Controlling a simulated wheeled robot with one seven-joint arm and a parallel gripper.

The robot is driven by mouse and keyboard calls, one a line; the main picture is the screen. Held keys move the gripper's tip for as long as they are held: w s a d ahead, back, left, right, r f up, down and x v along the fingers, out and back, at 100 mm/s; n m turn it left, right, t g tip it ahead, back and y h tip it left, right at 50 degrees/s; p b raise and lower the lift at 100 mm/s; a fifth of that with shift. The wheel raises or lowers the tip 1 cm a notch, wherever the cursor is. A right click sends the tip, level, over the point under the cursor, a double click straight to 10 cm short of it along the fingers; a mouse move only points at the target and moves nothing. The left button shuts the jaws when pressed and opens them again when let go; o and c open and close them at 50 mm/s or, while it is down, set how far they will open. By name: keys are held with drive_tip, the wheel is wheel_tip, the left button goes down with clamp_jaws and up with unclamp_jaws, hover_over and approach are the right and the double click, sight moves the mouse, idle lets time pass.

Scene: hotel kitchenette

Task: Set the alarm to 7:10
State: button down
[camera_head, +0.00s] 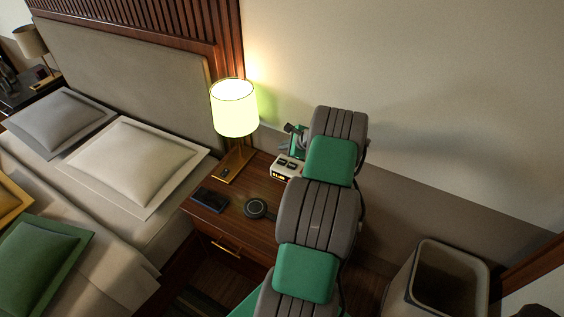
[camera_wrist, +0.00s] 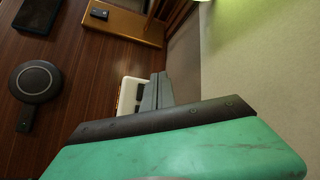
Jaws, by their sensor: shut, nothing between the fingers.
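The alarm clock (camera_head: 286,168) is a small pale box with a lit orange display and dark buttons on top. It stands on the wooden nightstand (camera_head: 233,218), near the wall. My gripper (camera_wrist: 160,88) is shut and empty, with its grey fingers right beside or over the clock's top. I cannot tell whether they touch it. In the wrist view the clock (camera_wrist: 128,96) shows only in part, as my fingers and the green gripper body hide the rest. The display digits are too small to read in the head view and are out of sight in the wrist view.
A lit lamp (camera_head: 235,112) stands left of the clock, with a small dark object (camera_wrist: 99,13) on its base. A dark phone (camera_head: 210,199) and a round black device (camera_head: 256,208) lie on the nightstand. A bin (camera_head: 440,285) stands at right, a bed at left.

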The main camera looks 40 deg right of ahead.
drive_tip(key=w+a+r+n+g, duration=0.1)
drive_tip(key=a+r+n, duration=0.45)
drive_tip(key=a, duration=0.35)
drive_tip(key=w+a+r+n+g+y, duration=0.1)
drive_tip(key=a+r+n, duration=0.4)
drive_tip(key=a, duration=0.4)
drive_tip(key=a+r+n+g, duration=0.2)
drive_tip(key=a+r+n, duration=0.3)
drive_tip(key=a, duration=0.4)
drive_tip(key=s+a+r+n+g, duration=0.1)
drive_tip(key=s+a+r+n, duration=0.2)
drive_tip(key=s+a+n, duration=0.3)
drive_tip(key=s+a+r+n+g, duration=0.1)
drive_tip(key=s+a+r+n, duration=0.2)
drive_tip(key=s+a, duration=0.9)
drive_tip(key=s+n, duration=0.2)
drive_tip(key=n, duration=0.1)
drive_tip(key=shift+a+h, duration=0.15)
drive_tip(key=shift+h, duration=0.15)
